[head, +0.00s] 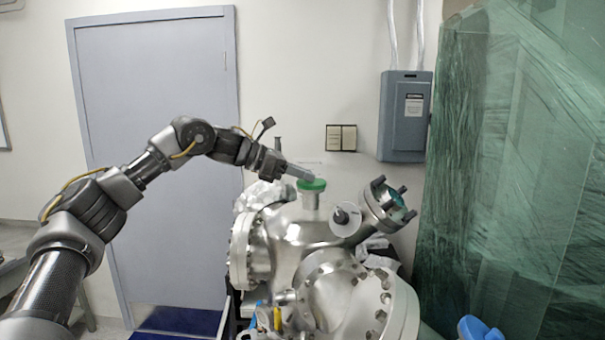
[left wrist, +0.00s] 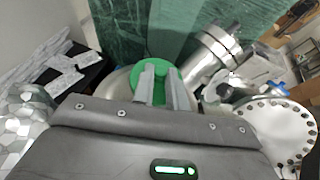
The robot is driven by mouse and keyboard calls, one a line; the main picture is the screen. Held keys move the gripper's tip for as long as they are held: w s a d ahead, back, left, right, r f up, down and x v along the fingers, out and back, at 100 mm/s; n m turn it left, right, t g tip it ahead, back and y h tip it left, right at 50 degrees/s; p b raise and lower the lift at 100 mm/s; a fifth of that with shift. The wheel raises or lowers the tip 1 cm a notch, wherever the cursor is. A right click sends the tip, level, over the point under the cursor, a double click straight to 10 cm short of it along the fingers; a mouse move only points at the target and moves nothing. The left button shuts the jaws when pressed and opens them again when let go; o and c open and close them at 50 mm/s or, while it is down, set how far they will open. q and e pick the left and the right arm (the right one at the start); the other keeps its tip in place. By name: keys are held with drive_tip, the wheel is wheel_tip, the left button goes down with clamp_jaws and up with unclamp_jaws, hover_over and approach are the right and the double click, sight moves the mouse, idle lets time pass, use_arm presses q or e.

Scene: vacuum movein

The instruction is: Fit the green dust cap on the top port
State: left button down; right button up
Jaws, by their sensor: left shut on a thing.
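The green dust cap (head: 312,185) is at the top port (head: 311,201), a short upright metal neck on top of the steel vacuum chamber (head: 305,232). My left gripper (head: 302,175) reaches in from the left and is shut on the cap. In the left wrist view the green cap (left wrist: 160,86) lies between the two grey fingers (left wrist: 160,90). The cap looks level on or just over the port's mouth; I cannot tell whether it is fully seated, and the wrist view hides the port beneath it. My right gripper is not in view.
A flanged side port (head: 388,204) with dark bolts angles up to the right of the top port, and a round pale disc (head: 345,219) faces forward beside it. Green wrapped sheeting (head: 510,170) stands at the right. A grey electrical box (head: 405,115) hangs on the wall behind.

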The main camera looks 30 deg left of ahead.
use_arm(q)
drive_tip(key=c, duration=1.3)
unclamp_jaws()
drive_tip(key=shift+a, duration=0.1)
drive_tip(key=shift+s+a, duration=0.25)
drive_tip(key=b+v, duration=0.3)
drive_tip(key=v, duration=0.7)
drive_tip(key=shift+r, duration=0.2)
drive_tip(key=shift+w+d, duration=0.1)
drive_tip(key=shift+d, duration=0.05)
